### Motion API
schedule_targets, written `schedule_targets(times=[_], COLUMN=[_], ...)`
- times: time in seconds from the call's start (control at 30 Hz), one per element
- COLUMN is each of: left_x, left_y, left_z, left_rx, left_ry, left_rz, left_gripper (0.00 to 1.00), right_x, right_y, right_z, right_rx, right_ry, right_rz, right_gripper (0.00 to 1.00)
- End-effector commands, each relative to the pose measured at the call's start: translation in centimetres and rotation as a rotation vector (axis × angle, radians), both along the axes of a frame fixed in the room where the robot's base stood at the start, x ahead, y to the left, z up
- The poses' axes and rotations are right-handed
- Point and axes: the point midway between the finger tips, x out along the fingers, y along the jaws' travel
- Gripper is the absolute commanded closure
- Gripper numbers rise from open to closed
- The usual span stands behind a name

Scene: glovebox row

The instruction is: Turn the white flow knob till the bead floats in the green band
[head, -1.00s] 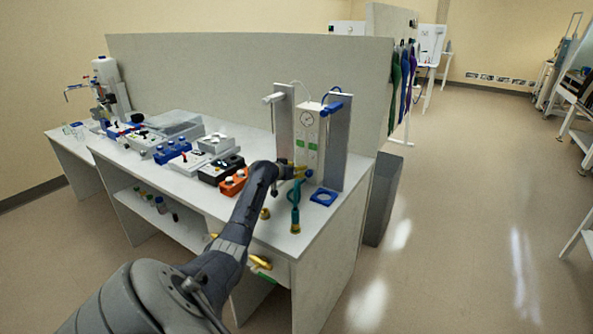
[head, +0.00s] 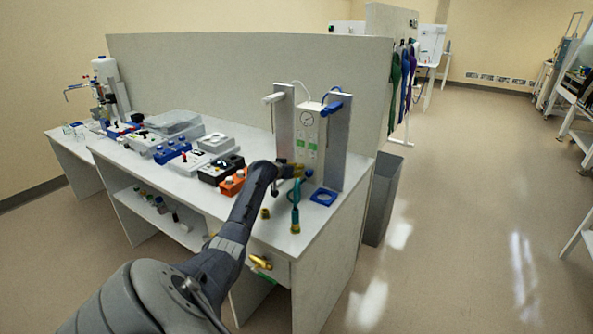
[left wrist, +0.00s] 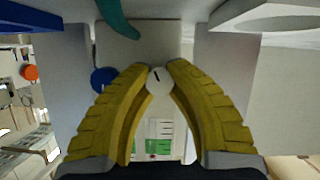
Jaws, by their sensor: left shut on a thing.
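The white flow knob (left wrist: 158,84) is a round cap with a dark line across its face, seen in the left wrist view. My left gripper (left wrist: 156,72) has its yellow fingers shut on it, one on each side. In the head view the left gripper (head: 298,171) is at the lower front of the white flow panel (head: 308,133), and it hides the knob there. Green bands (left wrist: 140,146) with scale marks show on the panel beyond the fingers in the left wrist view. I cannot make out the bead. My right gripper is not in view.
A blue knob (left wrist: 102,79) sits close beside the left finger. A teal hose (head: 296,212) stands in front of the panel and a blue ring base (head: 323,197) lies to its right. Grey uprights (head: 335,150) flank the panel. An orange block (head: 232,183) and several boxes are left.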

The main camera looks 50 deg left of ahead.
Motion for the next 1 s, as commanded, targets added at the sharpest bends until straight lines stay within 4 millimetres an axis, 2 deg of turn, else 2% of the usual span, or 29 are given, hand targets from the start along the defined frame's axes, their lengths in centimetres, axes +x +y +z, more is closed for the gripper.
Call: schedule_targets(times=[0.6,1.0], left_x=[-0.05,-0.03], left_y=[0.25,0.29], left_z=[0.07,0.12], left_rx=[-0.436,-0.598], left_ry=[-0.135,-0.187], left_rz=[0.002,0.002], left_gripper=[1.0,1.0], right_x=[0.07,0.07], right_y=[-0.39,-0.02], right_z=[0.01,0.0], right_rx=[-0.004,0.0], right_ry=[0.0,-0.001], right_rz=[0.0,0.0], right_gripper=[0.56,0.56])
